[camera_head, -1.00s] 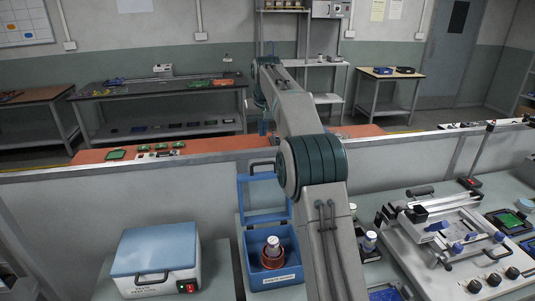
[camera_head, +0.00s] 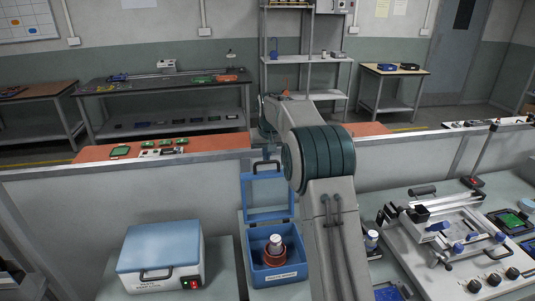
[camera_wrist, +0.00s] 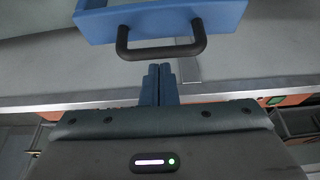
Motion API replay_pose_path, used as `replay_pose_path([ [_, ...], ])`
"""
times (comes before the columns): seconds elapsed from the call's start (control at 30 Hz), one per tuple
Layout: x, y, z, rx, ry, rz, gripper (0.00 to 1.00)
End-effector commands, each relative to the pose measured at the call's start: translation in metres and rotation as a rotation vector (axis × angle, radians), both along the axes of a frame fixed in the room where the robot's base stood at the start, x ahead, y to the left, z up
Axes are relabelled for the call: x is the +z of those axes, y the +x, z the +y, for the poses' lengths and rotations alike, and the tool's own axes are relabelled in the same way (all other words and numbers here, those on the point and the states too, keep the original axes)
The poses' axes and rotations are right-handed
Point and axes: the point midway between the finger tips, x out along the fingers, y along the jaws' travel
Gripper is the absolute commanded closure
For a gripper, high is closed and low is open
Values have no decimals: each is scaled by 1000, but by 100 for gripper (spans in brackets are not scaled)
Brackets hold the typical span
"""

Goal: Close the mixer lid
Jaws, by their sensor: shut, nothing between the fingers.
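The mixer is a blue box (camera_head: 254,273) in the middle of the head view, with a jar with a white cap (camera_head: 275,243) in a red-brown holder inside it. Its blue lid (camera_head: 285,196) stands open, upright at the back. In the wrist view the lid edge (camera_wrist: 225,18) crosses the top, with its black handle (camera_wrist: 160,52) hanging toward my fingers. My gripper (camera_wrist: 160,70) is shut and empty, its blue fingertips just short of the handle bar. Contact cannot be told. In the head view my gripper (camera_head: 267,151) is just above the lid, partly hidden by my arm.
A white box with a blue lid (camera_head: 160,246) stands closed on the left. A fixture with rails and knobs (camera_head: 455,245) fills the right of the bench. A low partition (camera_head: 120,200) runs behind the mixer. Small green boards (camera_head: 120,151) lie beyond it.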

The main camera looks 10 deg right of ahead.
Motion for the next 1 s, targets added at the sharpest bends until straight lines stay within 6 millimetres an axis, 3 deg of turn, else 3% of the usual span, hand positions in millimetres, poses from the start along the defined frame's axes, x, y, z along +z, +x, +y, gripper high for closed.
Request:
replay_pose_path([
  [1.0,1,-11,1,1,0,-68,100],
])
